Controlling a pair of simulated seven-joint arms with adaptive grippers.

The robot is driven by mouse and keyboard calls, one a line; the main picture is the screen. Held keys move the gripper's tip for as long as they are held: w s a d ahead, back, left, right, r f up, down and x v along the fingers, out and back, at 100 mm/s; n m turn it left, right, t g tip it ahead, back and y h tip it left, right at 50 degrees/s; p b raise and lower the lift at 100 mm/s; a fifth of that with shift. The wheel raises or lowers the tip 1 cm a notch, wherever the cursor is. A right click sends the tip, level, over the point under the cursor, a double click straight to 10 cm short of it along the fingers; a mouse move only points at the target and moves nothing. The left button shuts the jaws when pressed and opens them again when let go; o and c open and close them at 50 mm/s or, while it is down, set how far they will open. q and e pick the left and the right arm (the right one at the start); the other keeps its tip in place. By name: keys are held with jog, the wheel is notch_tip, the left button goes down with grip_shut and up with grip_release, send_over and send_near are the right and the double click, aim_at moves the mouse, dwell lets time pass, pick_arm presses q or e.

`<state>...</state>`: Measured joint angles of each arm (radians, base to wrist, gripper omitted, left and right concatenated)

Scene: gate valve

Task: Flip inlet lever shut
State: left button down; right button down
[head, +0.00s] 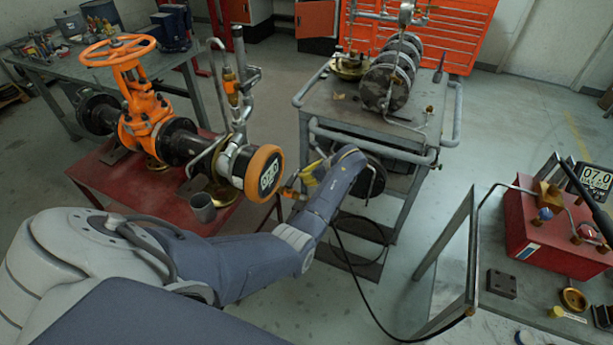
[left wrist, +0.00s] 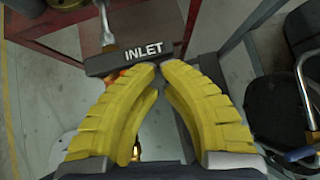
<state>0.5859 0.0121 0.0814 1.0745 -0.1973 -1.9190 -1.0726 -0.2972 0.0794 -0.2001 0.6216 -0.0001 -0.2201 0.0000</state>
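The inlet lever shows in the left wrist view as a dark bar marked INLET (left wrist: 140,50), lying crosswise just beyond my fingertips. My left gripper (left wrist: 161,67) has two yellow ribbed fingers with their tips nearly together, at the lower edge of the bar. Whether the tips touch the bar I cannot tell. In the head view my left gripper (head: 309,174) is a small yellow patch beside my wrist, right of the orange-rimmed gauge (head: 265,174). The lever is not clear there. The orange gate valve (head: 145,120) with its handwheel (head: 118,51) stands behind. My right gripper is not in view.
A metal cart (head: 352,107) with round discs stands behind my left wrist. At right, a bench holds a red box (head: 550,235) with a gauge. A black hose crosses the floor below my arm.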

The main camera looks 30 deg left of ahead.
pick_arm(q)
jog(key=d+f+v, duration=0.2)
jog(key=v, duration=1.1)
jog(key=w+d+f+n+t+h, duration=0.3)
jog(key=w+d+f+n+t, duration=0.2)
jog(key=w+d, duration=0.3)
jog(key=s+d+f+n+t+h, duration=0.1)
jog(key=d+f+n+h, duration=0.15)
jog(key=f, duration=0.55)
jog(key=s+d+f+n+t+h, duration=0.1)
jog(key=d+f+n, duration=0.15)
jog(key=f, duration=0.55)
jog(key=s+d+f+n+h, duration=0.1)
jog(key=s+f+n+h, duration=0.1)
jog(key=s+f, duration=0.95)
jog(key=s+a+f+n+g, duration=0.1)
jog(key=s+f, duration=0.8)
jog(key=s, duration=0.4)
jog(key=s+a+f+n+g, duration=0.1)
jog(key=s+a+f+n, duration=0.1)
jog(key=s+f, duration=0.85)
jog(key=s+a+f+g, duration=0.1)
jog(key=s+a, duration=0.1)
jog(key=s, duration=1.4)
jog(key=s+a+f+g, duration=0.2)
jog(key=s, duration=1.4)
jog(key=shift+s+a+m+g, duration=0.3)
jog(key=shift+m, duration=0.1)
